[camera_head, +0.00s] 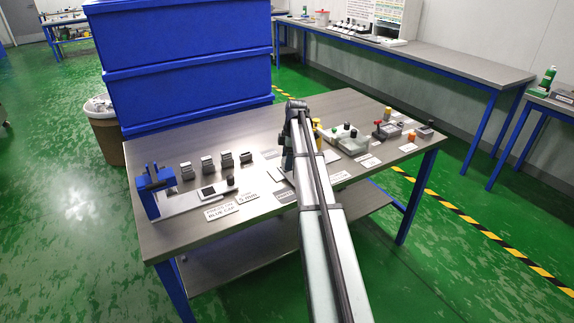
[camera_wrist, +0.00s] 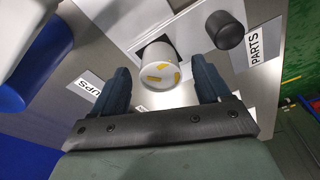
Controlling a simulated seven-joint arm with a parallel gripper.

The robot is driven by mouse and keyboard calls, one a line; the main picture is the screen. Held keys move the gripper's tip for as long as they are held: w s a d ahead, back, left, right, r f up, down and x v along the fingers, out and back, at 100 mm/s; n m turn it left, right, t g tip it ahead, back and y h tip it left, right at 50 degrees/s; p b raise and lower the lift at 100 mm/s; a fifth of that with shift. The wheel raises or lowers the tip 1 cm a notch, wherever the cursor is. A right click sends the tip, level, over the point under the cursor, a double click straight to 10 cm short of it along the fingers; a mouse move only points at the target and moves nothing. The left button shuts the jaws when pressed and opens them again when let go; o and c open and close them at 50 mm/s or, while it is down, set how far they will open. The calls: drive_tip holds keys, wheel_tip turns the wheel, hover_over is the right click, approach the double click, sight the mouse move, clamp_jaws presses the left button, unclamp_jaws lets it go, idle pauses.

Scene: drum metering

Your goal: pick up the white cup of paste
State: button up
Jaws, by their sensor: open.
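The white cup (camera_wrist: 158,72) shows in the wrist view with yellow pieces or paste visible inside it. My gripper (camera_wrist: 160,65) is open, with one dark finger on the left of the cup and one on the right. Gaps show between the cup and both fingers, and the cup is not held. In the head view my gripper (camera_head: 287,150) is low over the middle of the metal table, and I cannot make out the cup there, behind my arm.
A black round knob (camera_wrist: 225,30) stands right of the cup, near a PARTS label (camera_wrist: 257,44). The metal table (camera_head: 190,236) carries a blue fixture (camera_head: 152,192) and several grey blocks at left, and small parts at right. Stacked blue crates (camera_head: 185,60) stand behind.

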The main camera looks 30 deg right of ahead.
drive_tip(key=shift+a+f, duration=0.1)
drive_tip(key=shift+f, duration=0.55)
drive_tip(key=c, duration=1.2)
